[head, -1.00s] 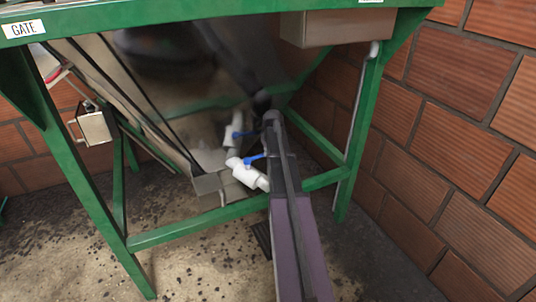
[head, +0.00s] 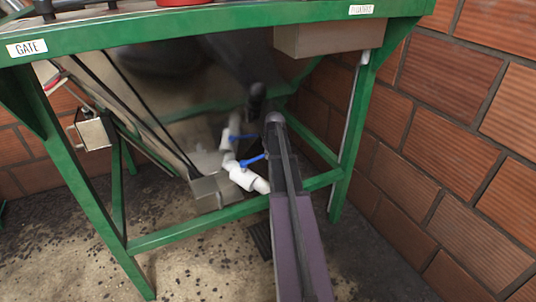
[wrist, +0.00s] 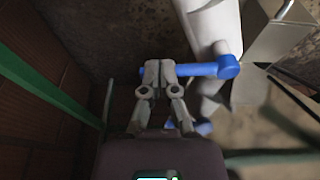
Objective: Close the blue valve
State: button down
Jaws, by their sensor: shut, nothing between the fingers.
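The blue valve handle (wrist: 212,69) is a bar lying sideways across a white pipe (wrist: 212,25) in the wrist view. My gripper (wrist: 160,66) is shut and empty, with its fingertips overlapping the handle's left part in the picture. I cannot tell whether they touch it. In the head view the blue handle (head: 252,160) sticks out from a white valve body (head: 243,178) under the green frame. A second blue piece (head: 238,136) shows on white piping behind; another blue piece (wrist: 204,128) shows lower in the wrist view. My arm hides my gripper's fingers in the head view.
A green steel frame (head: 220,228) surrounds the piping, with its lower bar in front of the valve. A brick wall (head: 440,150) stands close on the right. A grey box (head: 325,38) hangs under the top. A metal box (head: 94,132) is at left.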

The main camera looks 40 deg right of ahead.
aim_at(255, 159)
jog(key=p+v, duration=0.7)
jog(key=v, duration=0.1)
jog(key=shift+r, duration=0.15)
jog(key=shift+s, duration=0.15)
dwell(0.5)
jog(key=s+f+t+b, duration=0.1)
jog(key=b, duration=0.1)
jog(key=s+f+t+b, duration=0.1)
jog(key=f, duration=0.1)
jog(key=shift+s+a+f+n+b, duration=0.1)
jog(key=shift+s+a+n+b, duration=0.05)
jog(key=shift+s+n+b, duration=0.2)
jog(key=shift+w, duration=0.1)
jog(key=w+f+b, duration=0.8)
jog(key=shift+d+f+b, duration=0.35)
jog(key=shift+d+b, duration=0.05)
dwell(0.9)
jog(key=shift+a, duration=0.1)
